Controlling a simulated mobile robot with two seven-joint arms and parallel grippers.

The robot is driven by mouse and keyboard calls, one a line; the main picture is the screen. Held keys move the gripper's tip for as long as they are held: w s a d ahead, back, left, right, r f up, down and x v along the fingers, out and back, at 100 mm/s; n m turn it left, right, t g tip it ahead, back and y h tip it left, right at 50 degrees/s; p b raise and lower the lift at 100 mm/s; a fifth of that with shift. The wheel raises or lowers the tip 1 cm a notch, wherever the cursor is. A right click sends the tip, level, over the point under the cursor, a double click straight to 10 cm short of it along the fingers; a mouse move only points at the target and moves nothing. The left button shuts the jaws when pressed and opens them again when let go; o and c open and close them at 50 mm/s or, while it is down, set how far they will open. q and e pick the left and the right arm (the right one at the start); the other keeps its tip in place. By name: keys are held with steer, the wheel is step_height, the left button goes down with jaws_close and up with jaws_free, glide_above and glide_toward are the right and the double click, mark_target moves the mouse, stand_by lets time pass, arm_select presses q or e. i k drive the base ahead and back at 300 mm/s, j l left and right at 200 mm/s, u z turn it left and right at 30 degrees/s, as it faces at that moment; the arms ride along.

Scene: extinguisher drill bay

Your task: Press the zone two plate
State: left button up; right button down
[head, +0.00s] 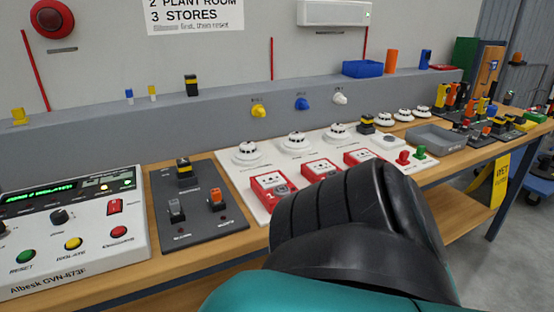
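Three red call points with white plates stand in a row on a white board (252,212): a left one (270,187), a middle one (319,169) and a right one (364,157). I cannot read zone labels on them. A white detector (295,141) sits behind the middle one. The middle plate is visible and nothing touches it. A teal and black link of my arm fills the lower middle, in front of the board, and hides its near edge. Neither gripper shows in the head view.
Left of the board lie a grey switch panel (205,238) and a white control panel (78,270) with lit green displays. A grey tray (440,139) and several small parts lie to the right on the wooden bench. A grey ledge (215,122) runs behind.

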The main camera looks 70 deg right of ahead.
mark_target(321, 167)
steer(key=k+z, duration=0.15)
steer(key=z, duration=2.45)
